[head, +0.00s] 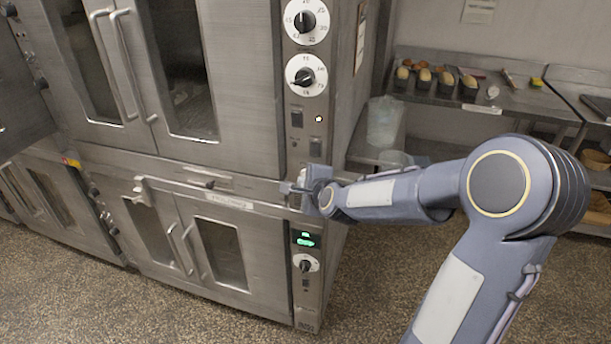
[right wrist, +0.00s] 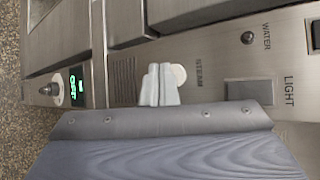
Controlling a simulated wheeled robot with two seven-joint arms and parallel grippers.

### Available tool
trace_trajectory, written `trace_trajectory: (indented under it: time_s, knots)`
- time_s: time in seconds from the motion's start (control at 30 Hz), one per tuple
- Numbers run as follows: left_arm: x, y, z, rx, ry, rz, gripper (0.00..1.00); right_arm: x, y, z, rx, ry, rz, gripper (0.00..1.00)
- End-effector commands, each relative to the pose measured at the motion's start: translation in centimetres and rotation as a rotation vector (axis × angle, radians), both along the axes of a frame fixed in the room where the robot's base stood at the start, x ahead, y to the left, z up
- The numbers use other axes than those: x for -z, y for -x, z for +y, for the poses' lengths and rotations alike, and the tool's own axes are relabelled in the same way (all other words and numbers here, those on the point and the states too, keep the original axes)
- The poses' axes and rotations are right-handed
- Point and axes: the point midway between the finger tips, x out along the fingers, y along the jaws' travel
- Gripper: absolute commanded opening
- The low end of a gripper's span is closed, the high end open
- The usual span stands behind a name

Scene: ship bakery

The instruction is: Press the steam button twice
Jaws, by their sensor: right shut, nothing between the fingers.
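The steam button is a round, cream-coloured disc (right wrist: 180,74) on the oven's metal panel in the right wrist view, beside the printed word STEAM. My right gripper (right wrist: 160,84) is shut with nothing between its fingers. Its pale fingertips overlap the button's edge in that view; I cannot tell whether they touch it. In the head view my right gripper (head: 301,183) is at the oven's control column, below the rocker switches, and the button is hidden there. My left gripper is not in view.
The LIGHT switch (right wrist: 250,91) and WATER lamp (right wrist: 247,38) are near the button. A green display (head: 305,240) and knob (head: 305,265) sit below my gripper. An oven handle bar (head: 215,196) runs just left of it. A shelf with loaf tins (head: 446,84) stands right.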

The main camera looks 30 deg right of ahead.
Motion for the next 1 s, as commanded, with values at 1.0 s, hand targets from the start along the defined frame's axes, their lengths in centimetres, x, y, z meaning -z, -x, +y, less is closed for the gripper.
trace_trajectory:
  time_s: [1.0]
  knots:
    - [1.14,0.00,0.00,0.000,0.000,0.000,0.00,0.04,-0.75,-0.92,0.001,0.001,-0.001,0.00]
